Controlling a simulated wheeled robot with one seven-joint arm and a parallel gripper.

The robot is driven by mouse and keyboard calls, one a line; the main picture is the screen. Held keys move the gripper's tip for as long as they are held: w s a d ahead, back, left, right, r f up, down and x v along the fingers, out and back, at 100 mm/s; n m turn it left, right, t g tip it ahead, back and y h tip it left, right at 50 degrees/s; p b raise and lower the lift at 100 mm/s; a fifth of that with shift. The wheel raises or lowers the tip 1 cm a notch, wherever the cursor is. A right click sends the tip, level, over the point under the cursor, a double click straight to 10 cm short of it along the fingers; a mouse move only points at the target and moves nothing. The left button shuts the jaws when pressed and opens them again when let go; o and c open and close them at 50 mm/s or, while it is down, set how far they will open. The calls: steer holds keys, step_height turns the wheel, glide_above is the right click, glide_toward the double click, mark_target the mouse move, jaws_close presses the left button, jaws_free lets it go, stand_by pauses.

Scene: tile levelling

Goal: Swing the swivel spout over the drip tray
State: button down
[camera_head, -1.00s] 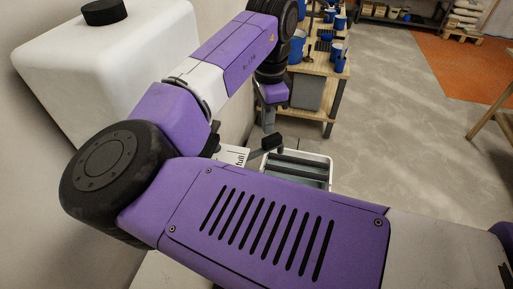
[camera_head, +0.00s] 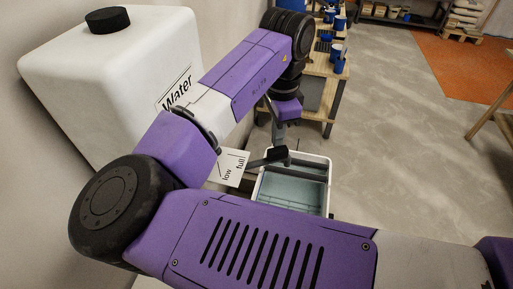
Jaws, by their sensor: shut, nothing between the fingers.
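A dark swivel spout (camera_head: 266,158) juts out low beside the white water tank (camera_head: 110,75). Its outer end lies by the far-left rim of the drip tray in the picture. The drip tray is a pale open-topped box (camera_head: 328,172) with a grey-green inside and a dark bar across it. My gripper (camera_head: 279,141) hangs down from my purple wrist, its grey fingers shut and empty, close to the outer end of the spout. I cannot tell whether they touch. My forearm hides the near part of the tray, and my arm hides the spout's root.
A white card (camera_head: 229,168) marked "low" and "full" shows by the spout. A wooden workbench (camera_head: 340,88) with blue cups stands behind the tray. Shelves (camera_head: 400,15) are at the back.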

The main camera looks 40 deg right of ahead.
mark_target(285, 150)
stand_by(0.3)
steer(key=shift+s+a+p, duration=0.15)
steer(key=shift+s+a, duration=0.15)
steer(key=shift+s, duration=0.4)
steer(key=shift+s+a+p, duration=0.15)
steer(key=shift+s+a, duration=0.15)
steer(key=shift+s, duration=0.35)
steer(key=shift+s+a+p, duration=0.15)
steer(key=shift+s+a, duration=0.15)
steer(key=shift+s, duration=0.4)
steer(key=shift+s+a, duration=1.45)
steer(key=shift+s, duration=0.15)
steer(key=s+a, duration=0.2)
steer(key=a, duration=0.1)
steer(key=shift+s+a, duration=0.2)
steer(key=shift+a, duration=0.25)
